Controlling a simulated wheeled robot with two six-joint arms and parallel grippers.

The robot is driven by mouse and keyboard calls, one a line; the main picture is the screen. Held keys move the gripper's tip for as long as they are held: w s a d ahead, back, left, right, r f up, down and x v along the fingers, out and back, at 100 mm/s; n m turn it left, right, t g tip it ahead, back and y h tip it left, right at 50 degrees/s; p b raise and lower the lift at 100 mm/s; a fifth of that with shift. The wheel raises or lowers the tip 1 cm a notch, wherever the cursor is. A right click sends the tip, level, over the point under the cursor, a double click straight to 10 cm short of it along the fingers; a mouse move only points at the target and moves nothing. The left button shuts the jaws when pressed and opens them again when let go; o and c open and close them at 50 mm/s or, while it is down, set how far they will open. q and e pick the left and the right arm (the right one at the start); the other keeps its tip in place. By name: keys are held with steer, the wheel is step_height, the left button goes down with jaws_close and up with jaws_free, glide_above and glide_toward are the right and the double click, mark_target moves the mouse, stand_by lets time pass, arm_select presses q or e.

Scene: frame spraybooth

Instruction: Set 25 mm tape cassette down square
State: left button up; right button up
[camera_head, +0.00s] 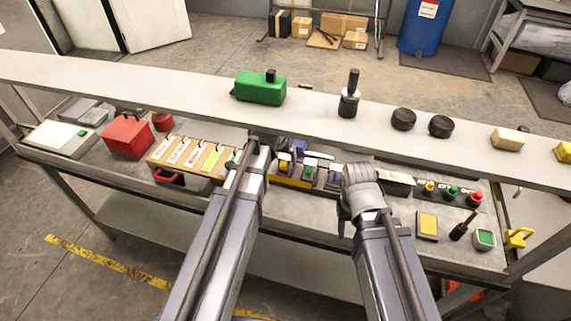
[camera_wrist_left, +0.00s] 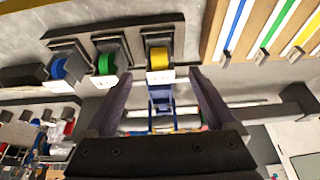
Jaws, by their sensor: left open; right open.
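Three tape cassettes sit in a row on the bench. The yellow tape cassette (camera_wrist_left: 158,57), green tape cassette (camera_wrist_left: 108,63) and blue tape cassette (camera_wrist_left: 62,68) each have a dark holder and a pale front. In the head view, the green one (camera_head: 309,171) and blue one (camera_head: 334,178) show right of my left arm. Their widths cannot be read. My left gripper (camera_wrist_left: 158,88) is open, its fingers either side of the line to the yellow cassette; contact cannot be told. My right gripper (camera_head: 361,176) is open beside the row's right end, its fingertips mostly hidden.
A wooden board with coloured strips (camera_wrist_left: 267,28) lies beside the yellow cassette. A raised shelf (camera_head: 190,88) crosses behind the row, carrying a green block (camera_head: 261,90) and a black-topped tool (camera_head: 349,97). A red box (camera_head: 127,136) stands left; coloured knobs (camera_head: 452,192) stand right.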

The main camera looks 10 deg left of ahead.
mark_target(285, 156)
arm_select(q)
steer(key=shift+w, duration=1.05)
steer(key=b+x, duration=0.4)
steer(key=shift+w+f, duration=0.1)
steer(key=shift+f, duration=0.3)
steer(key=shift+w+f+b, duration=0.15)
steer(key=shift+b, duration=0.2)
steer(key=shift+c, duration=0.7)
jaws_close()
